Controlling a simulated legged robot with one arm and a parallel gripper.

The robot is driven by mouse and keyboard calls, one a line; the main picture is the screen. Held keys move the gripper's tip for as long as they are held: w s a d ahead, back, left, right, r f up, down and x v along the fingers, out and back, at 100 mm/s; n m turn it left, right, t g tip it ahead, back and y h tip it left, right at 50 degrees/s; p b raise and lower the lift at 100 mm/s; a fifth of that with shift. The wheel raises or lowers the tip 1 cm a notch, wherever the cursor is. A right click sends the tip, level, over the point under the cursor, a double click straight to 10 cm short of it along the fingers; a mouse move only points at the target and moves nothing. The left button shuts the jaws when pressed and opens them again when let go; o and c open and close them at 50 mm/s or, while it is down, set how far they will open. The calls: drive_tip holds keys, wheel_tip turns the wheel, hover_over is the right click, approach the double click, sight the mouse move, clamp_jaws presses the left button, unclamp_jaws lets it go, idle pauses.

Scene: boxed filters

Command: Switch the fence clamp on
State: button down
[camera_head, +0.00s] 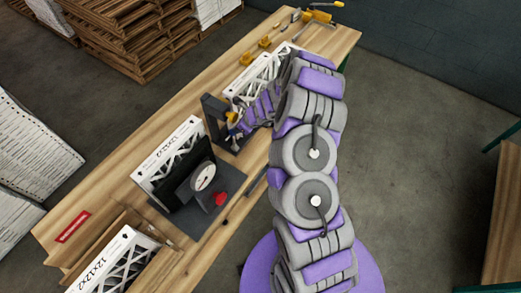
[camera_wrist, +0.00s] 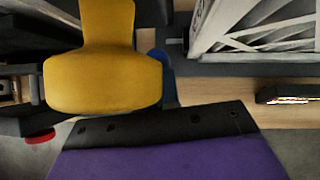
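In the wrist view a rounded yellow handle (camera_wrist: 105,80) fills the upper left, very close to the camera. Dark metal parts, which look like the clamp's body (camera_wrist: 18,95), lie to its left, with a red tip below them. A small blue piece shows behind the handle. In the head view my gripper (camera_head: 238,130) is at a dark upright bracket (camera_head: 213,118) on the bench, with a small yellow part beside it. My gripper's fingers are not clear in either view. I cannot tell whether they touch the handle.
On the wooden bench (camera_head: 90,205), white filter boxes (camera_head: 170,150) stand along the middle. A dial device (camera_head: 203,177) with a red button (camera_head: 220,198) stands nearer. Yellow pieces (camera_head: 246,59) and a yellow-handled tool (camera_head: 320,16) lie toward the far end.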

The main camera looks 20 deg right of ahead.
drive_tip(key=d+v, duration=0.1)
drive_tip(key=v, duration=1.2)
drive_tip(key=shift+w, duration=0.15)
drive_tip(key=shift+a, duration=0.1)
